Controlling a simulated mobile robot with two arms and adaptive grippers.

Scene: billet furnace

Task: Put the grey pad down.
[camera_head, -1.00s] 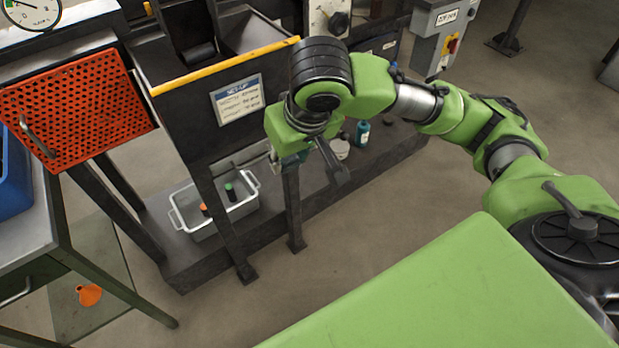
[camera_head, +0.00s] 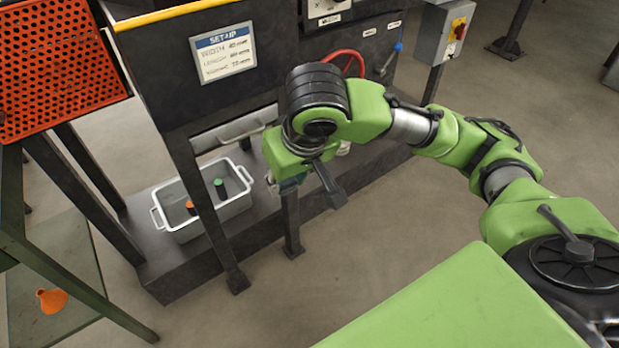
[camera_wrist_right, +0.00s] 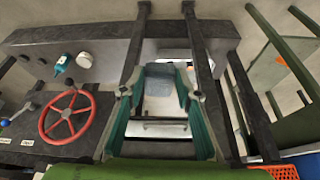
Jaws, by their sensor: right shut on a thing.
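My right gripper (camera_head: 290,182) hangs at the end of the green right arm, in front of the dark machine and right of the grey tub (camera_head: 241,205). In the right wrist view its two teal fingers (camera_wrist_right: 160,88) are shut on the grey pad (camera_wrist_right: 160,72), a blue-grey piece between the fingertips. In the head view the pad is hidden behind the wrist. My left gripper is not in view.
The tub stands on the machine's dark plinth (camera_head: 168,268) and holds an orange-topped and a green-topped item. A set-up sign (camera_head: 223,54), a red handwheel (camera_head: 345,62) and a switch box (camera_head: 447,32) are nearby. An orange funnel (camera_head: 51,300) lies at the left. The floor in front is clear.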

